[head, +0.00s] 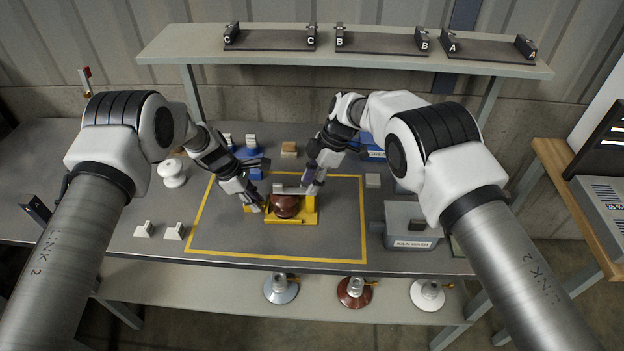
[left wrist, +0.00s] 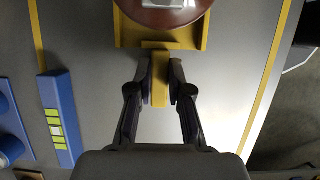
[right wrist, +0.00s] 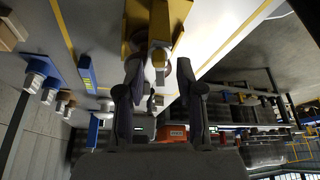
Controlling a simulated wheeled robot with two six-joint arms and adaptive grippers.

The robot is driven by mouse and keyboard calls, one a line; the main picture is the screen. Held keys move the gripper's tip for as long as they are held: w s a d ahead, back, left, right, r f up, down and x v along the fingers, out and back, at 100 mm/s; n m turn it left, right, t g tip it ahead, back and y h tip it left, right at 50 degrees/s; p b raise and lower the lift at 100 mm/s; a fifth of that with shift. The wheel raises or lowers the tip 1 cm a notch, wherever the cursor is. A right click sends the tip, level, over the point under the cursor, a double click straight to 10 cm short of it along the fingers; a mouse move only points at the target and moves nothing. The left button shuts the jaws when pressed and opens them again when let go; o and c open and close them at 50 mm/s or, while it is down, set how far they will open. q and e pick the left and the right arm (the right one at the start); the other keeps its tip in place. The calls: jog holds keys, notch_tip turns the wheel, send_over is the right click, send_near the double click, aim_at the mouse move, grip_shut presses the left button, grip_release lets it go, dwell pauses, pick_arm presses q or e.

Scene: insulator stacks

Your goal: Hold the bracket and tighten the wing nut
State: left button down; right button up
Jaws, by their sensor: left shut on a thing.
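The yellow bracket (head: 292,221) stands inside the yellow-outlined area of the bench, holding a glossy brown insulator (head: 285,206). The bracket and disc edge also show at the top of the left wrist view (left wrist: 190,37). My left gripper (head: 257,206) is shut on the bracket's yellow tab (left wrist: 159,75), one finger on each side. My right gripper (head: 308,184) is at the bracket's right upper side. In the right wrist view its fingers (right wrist: 160,45) stand apart around a small yellow part (right wrist: 159,59), perhaps the wing nut. Contact there is unclear.
A grey bin (head: 408,222) stands right of the outlined area, and white blocks (head: 174,231) lie to the left. A white insulator (head: 172,173) and blue items (head: 249,160) stand behind. Three insulators sit on the lower shelf (head: 320,292). An upper shelf (head: 380,63) holds lettered racks.

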pick_arm(q)
jog(key=shift+r, duration=0.1)
pick_arm(e)
grip_shut()
jog(key=shift+s+r+m+t, duration=0.1)
jog(key=shift+m+t, duration=0.6)
jog(key=shift+m, duration=1.1)
grip_release()
